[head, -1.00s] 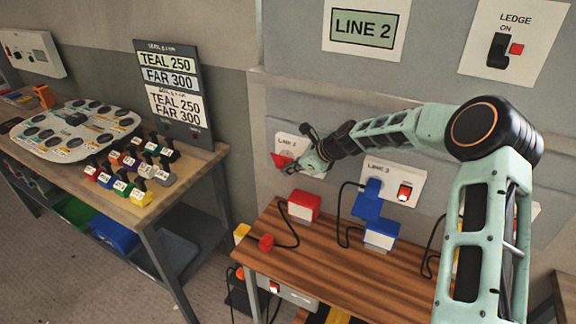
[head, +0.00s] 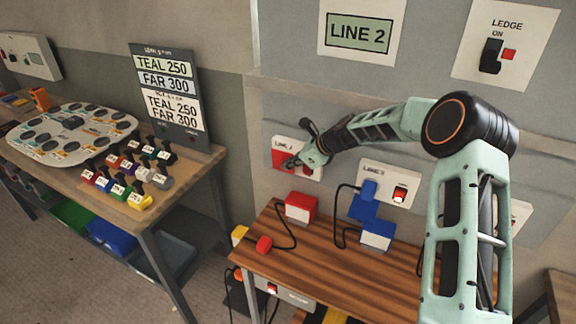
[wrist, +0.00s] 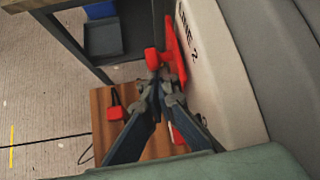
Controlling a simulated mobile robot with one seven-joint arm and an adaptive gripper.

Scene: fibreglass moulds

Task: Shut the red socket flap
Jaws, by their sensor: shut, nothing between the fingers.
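The red socket flap (head: 280,159) is on the white wall plate (head: 307,175) left of the teal arm. In the wrist view the flap (wrist: 176,45) shows nearly edge-on, upright and close against the plate (wrist: 207,85); I cannot tell whether a gap is left. A red knob (wrist: 153,59) sticks out from it. My gripper (head: 296,163) is at the plate, beside the flap. In the wrist view its fingertips (wrist: 164,86) are together, just below the knob and close to or touching the flap. The gripper partly hides the plate in the head view.
Below is a wooden bench (head: 320,262) with a red block (head: 300,207), a blue-and-white block (head: 377,235) and cables.

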